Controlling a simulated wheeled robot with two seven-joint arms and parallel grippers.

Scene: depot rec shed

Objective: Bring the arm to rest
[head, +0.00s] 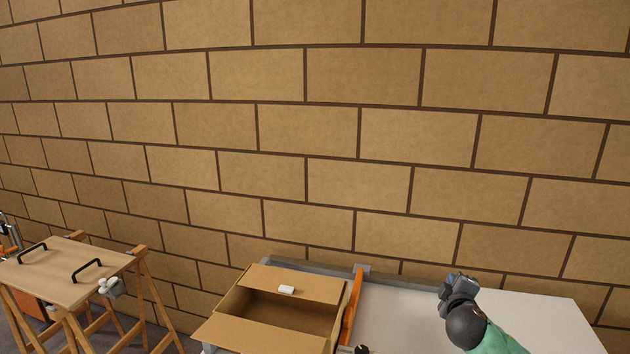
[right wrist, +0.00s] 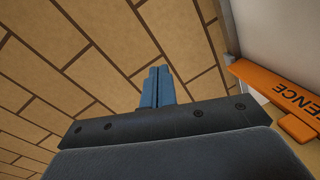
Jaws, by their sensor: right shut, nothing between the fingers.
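My right gripper (head: 458,283) is at the lower right of the head view, above the white tabletop, with its green and dark arm coming up from the bottom edge. In the right wrist view its two blue-grey fingers (right wrist: 157,86) are together with nothing between them. The fingers point towards the block wall and touch nothing that I can see. My left gripper does not show in either view.
An open cardboard box (head: 225,331) stands left of the gripper, a small white object (head: 287,289) on its flap. An orange upright piece (head: 352,305) is beside it; lettering shows on it in the wrist view (right wrist: 285,97). The white tabletop (head: 400,318) is mostly clear. A wooden trestle table (head: 60,290) stands far left.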

